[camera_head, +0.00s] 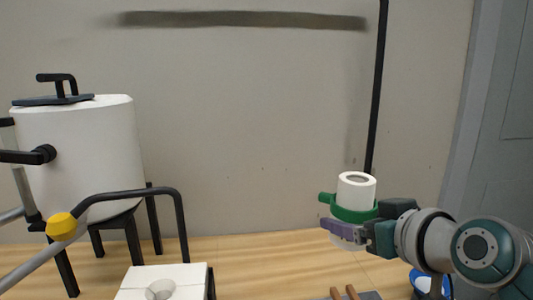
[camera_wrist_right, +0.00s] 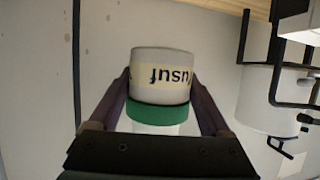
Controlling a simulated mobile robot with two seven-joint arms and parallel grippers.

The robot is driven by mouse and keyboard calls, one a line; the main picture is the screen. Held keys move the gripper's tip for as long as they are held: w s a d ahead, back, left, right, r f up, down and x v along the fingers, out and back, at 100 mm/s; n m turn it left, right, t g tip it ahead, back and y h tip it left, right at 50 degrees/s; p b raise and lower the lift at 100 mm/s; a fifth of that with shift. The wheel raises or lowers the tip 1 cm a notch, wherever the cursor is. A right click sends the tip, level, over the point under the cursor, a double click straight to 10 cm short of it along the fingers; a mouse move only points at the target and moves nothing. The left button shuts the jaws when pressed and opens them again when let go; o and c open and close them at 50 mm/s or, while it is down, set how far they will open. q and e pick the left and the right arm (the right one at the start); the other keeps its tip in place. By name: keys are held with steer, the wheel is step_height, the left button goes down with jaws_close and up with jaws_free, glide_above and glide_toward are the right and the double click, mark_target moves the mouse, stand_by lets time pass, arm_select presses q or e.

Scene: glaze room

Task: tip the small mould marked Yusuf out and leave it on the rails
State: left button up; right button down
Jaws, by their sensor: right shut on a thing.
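The small mould (camera_head: 356,187) is a white cylinder with a round opening in its top and a green band (camera_head: 350,212) with a side tab. In the right wrist view the mould (camera_wrist_right: 163,95) shows a label with upside-down letters reading "usuf"; the rest of the name is turned out of sight. My right gripper (camera_head: 340,230) is shut on the mould, with purple fingers on both sides. It holds the mould about upright in the air. My left gripper is not in view.
A white tank (camera_head: 85,150) on black legs stands at the left. A black bent pipe with a yellow end (camera_head: 61,226) is in front of it. A white block (camera_head: 190,277) with a round hollow sits at bottom centre. A blue item (camera_head: 430,280) lies partly behind my right arm.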

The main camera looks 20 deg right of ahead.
steer(key=s+a+f+m+h, duration=0.1)
steer(key=s+a+f, duration=0.3)
steer(key=f, duration=0.4)
steer(key=s+a+f+m+h, duration=0.1)
steer(key=s+a+f, duration=0.35)
steer(key=f, duration=0.35)
steer(key=s+d+f+m+t+h+b, duration=0.1)
steer(key=d+m+t+b, duration=0.3)
steer(key=m+b, duration=1.4)
steer(key=s+d+f+m+t+h+b, duration=0.1)
steer(key=d+m+t+b, duration=0.3)
steer(key=m+b, duration=1.4)
steer(key=shift+s+d+f+b, duration=0.55)
steer(key=shift+d+b, duration=1.6)
steer(key=shift+b, duration=0.8)
